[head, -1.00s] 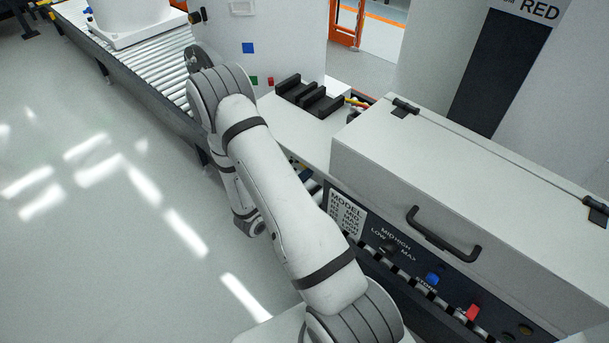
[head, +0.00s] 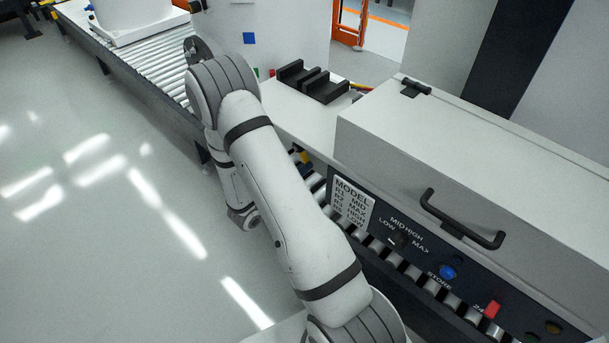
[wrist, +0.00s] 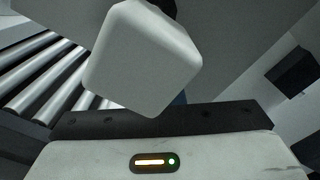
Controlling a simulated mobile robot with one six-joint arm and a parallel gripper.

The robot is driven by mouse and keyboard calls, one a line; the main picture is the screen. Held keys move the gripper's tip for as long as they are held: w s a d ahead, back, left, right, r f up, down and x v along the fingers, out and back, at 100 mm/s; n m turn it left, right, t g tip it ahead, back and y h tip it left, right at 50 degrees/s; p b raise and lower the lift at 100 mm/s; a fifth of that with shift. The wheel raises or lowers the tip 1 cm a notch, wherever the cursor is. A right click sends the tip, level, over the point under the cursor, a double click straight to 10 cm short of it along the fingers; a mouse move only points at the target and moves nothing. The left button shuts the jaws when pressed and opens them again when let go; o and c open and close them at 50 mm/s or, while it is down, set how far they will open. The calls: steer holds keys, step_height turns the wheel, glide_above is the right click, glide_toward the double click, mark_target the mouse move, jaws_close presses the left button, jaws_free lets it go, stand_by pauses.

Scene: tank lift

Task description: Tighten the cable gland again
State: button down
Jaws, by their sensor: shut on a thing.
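My gripper (wrist: 155,140) shows in the wrist view as a pale housing with a lit orange bar and a green dot, under a dark bar. A white block with rounded corners (wrist: 145,58) stands right in front of it, and the gripper is shut on this block. The block hides the fingertips. A dark part shows at its top edge and a small bit of blue at its lower right. In the head view my arm hides the gripper. I cannot make out the cable gland in either view.
A long white-lidded machine with a black handle (head: 461,219) and a control panel (head: 402,240) stands right of my arm. A black slotted rack (head: 312,80) lies on a white top behind. A roller conveyor (head: 150,62) runs at upper left. Floor at left is clear.

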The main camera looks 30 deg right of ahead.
steer(key=w+m+b, duration=0.1)
steer(key=m+b, duration=0.2)
steer(key=w+a+f+m+b, duration=0.1)
steer(key=m+b, duration=0.1)
steer(key=m, duration=0.1)
steer(key=w+m+b, duration=0.2)
steer(key=b, duration=0.1)
steer(key=shift+a+f+m+b, duration=0.25)
steer(key=shift+f+m+b, duration=0.1)
steer(key=shift+m, duration=0.05)
steer(key=shift+w+a+r+m+b, duration=0.15)
steer(key=shift+w+m+b, duration=0.15)
steer(key=shift+m+b, duration=0.25)
steer(key=shift+w+a+r+m+b, duration=0.1)
steer(key=shift+w+m+b, duration=0.2)
steer(key=shift+m+b, duration=0.25)
steer(key=shift+r, duration=0.1)
steer(key=c, duration=1.5)
jaws_free()
glide_toward(300, 159)
steer(key=shift+w+a+r, duration=0.15)
steer(key=shift+a+r, duration=0.1)
steer(key=shift+a, duration=0.25)
steer(key=shift+w+a+r, duration=0.1)
steer(key=shift+a+r, duration=0.15)
steer(key=shift+a, duration=0.2)
